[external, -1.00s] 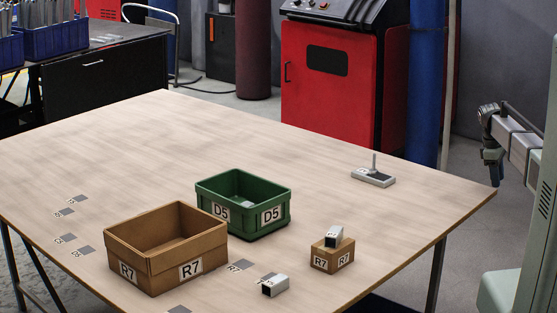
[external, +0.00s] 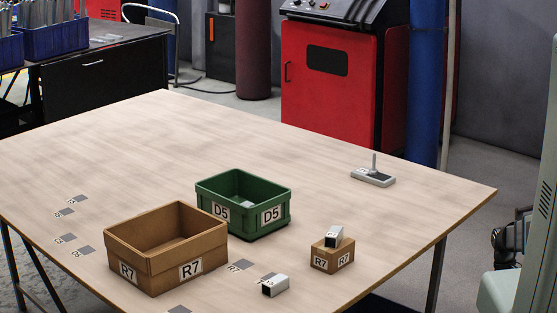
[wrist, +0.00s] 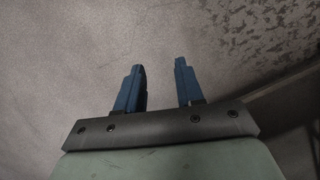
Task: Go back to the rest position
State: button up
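My gripper (wrist: 159,66) shows in the wrist view with its two blue fingers apart and nothing between them. Below it is only grey floor. In the external view part of my arm (external: 510,237) shows at the right edge, off the table, mostly hidden behind my pale green link; the fingers cannot be made out there. On the table (external: 130,135) stand a brown box marked R7 (external: 190,269), a green bin marked D5 (external: 271,215) with a grey piece inside, and a small R7 block (external: 320,259) with a metal bracket (external: 334,236) on top.
Another bracket (external: 275,286) lies near the table's front. A grey base with an upright pin (external: 373,177) stands at the back right. Several dark marked squares lie flat on the table. A red cabinet (external: 325,90) stands behind. The table's middle and back are clear.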

jog(key=s+a+f+m+g, duration=0.1)
jog(key=s+a+f+m, duration=0.1)
jog(key=s, duration=1.2)
jog(key=s+a+f+m+g+y, duration=0.1)
jog(key=s+a+f+m+g, duration=0.1)
jog(key=s, duration=1.2)
jog(key=shift+s+a+f+m, duration=0.2)
jog(key=shift+a+f+m, duration=0.3)
jog(key=shift+f, duration=0.45)
